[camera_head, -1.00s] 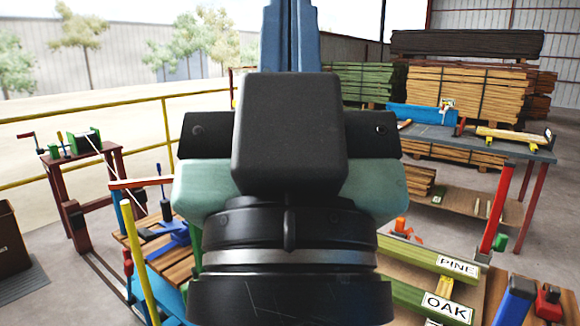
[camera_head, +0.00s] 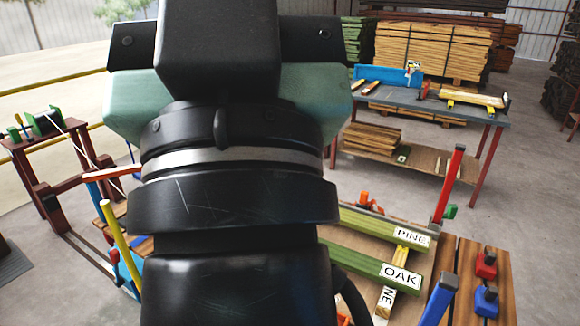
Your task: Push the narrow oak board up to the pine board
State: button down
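The oak board (camera_head: 362,262), greenish with a white OAK label, lies on the workbench at the lower right. The pine board (camera_head: 368,223), also greenish with a white PINE label, lies beyond it, roughly parallel. A gap shows between the two boards at their right ends. My arm covers their left ends. My gripper is not in view; my large dark arm links fill the centre left.
A yellowish board (camera_head: 384,302) with a partly hidden label ending in NE lies crosswise near the oak board. Blue (camera_head: 436,300) and red (camera_head: 449,185) bars stand up nearby. Red and blue clamps (camera_head: 486,264) sit right. A grey table (camera_head: 440,115) stands behind.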

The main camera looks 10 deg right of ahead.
aim_at(410, 283)
jog(key=i+l+u, duration=0.15)
jog(key=i, duration=0.3)
jog(key=i+l+u, duration=0.15)
jog(key=i, duration=0.35)
jog(key=i+l+u, duration=0.15)
jog(key=i+l, duration=0.2)
jog(key=i, duration=0.1)
